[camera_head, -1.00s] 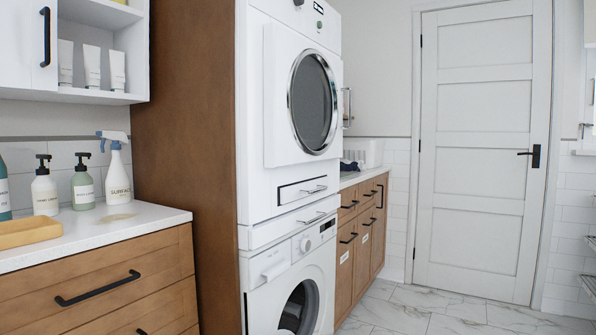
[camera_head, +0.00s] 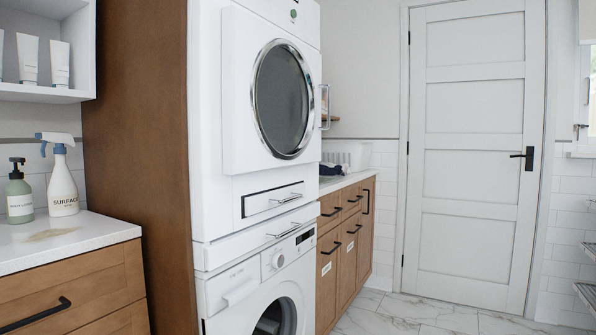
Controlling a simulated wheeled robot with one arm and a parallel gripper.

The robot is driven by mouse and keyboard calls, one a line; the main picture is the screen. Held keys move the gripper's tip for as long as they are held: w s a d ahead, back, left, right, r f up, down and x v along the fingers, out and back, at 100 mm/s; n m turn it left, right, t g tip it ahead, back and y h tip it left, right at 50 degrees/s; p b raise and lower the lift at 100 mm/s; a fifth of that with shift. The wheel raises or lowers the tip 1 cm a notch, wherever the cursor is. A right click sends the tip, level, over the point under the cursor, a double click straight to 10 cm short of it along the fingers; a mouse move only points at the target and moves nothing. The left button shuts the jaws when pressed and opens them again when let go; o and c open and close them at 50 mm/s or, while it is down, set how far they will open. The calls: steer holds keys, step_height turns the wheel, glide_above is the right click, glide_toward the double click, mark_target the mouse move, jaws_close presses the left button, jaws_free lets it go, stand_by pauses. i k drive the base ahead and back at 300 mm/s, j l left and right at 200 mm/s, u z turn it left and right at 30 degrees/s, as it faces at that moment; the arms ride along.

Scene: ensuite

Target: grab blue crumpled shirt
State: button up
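A small dark blue crumpled cloth (camera_head: 331,168) lies on the counter (camera_head: 345,181) beyond the stacked machines. It is partly hidden by the machine edge and too small to tell for certain that it is a shirt. My gripper is not in view.
A white dryer (camera_head: 283,100) sits above a white washing machine (camera_head: 268,290) in a brown wooden housing. A spray bottle (camera_head: 62,185) and a pump bottle (camera_head: 19,193) stand on the near left counter. A white door (camera_head: 472,150) is shut. Marble floor (camera_head: 385,312) lies clear before it.

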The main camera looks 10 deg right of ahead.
mark_target(323, 169)
steer(key=i+l+z, duration=0.4)
steer(key=i+l, duration=1.2)
steer(key=i, duration=0.15)
